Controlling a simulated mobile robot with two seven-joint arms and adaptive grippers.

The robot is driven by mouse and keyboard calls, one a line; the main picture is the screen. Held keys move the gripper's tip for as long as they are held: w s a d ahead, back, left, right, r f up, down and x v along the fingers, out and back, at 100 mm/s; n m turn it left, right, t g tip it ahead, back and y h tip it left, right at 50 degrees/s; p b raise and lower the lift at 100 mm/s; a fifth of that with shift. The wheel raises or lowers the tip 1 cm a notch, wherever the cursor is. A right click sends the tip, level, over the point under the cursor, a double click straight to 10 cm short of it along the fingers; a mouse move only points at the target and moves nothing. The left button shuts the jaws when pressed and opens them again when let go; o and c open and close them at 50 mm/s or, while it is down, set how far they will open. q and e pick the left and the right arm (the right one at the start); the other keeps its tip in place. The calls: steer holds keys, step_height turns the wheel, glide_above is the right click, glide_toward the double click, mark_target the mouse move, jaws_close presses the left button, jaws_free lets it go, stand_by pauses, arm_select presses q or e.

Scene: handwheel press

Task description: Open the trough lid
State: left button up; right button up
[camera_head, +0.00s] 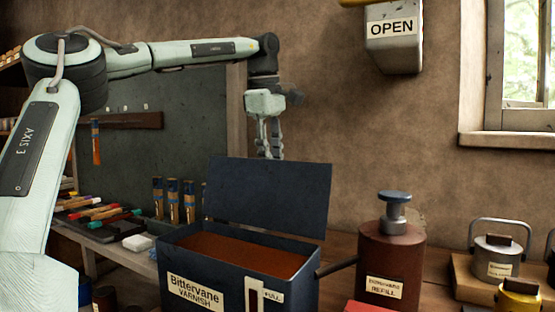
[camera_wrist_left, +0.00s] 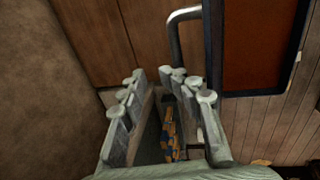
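The trough is a dark blue box (camera_head: 196,262) labelled "Bittervane VARNISH" with red-brown contents. Its dark blue lid (camera_head: 270,195) stands up at the back, tilted away from the opening. In the left wrist view the lid (camera_wrist_left: 213,50) is nearly edge-on, with a bent metal handle (camera_wrist_left: 178,25) on its outer side. My left gripper (camera_head: 268,150) hangs behind the lid's top edge, pointing down. In the wrist view its fingers (camera_wrist_left: 155,82) are apart with nothing held between them. The right finger pair is close to the handle; I cannot tell whether they touch. My right gripper is out of view.
A brown refill can (camera_head: 388,262) stands right of the trough, with lidded pots (camera_head: 498,262) farther right. Several brush-like tools (camera_head: 173,200) stand behind left. A grey block marked "OPEN" (camera_head: 393,45) hangs above. The air above the trough is clear.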

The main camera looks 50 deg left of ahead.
arm_select(q)
steer(key=w, duration=0.2)
steer(key=shift+w+a, duration=0.35)
steer(key=shift+a, duration=0.05)
stand_by(0.3)
step_height(320, 180, up, 12)
steer(key=s, duration=0.2)
steer(key=shift+d, duration=0.35)
steer(key=shift+s+f, duration=0.1)
steer(key=shift+f, duration=0.1)
stand_by(0.3)
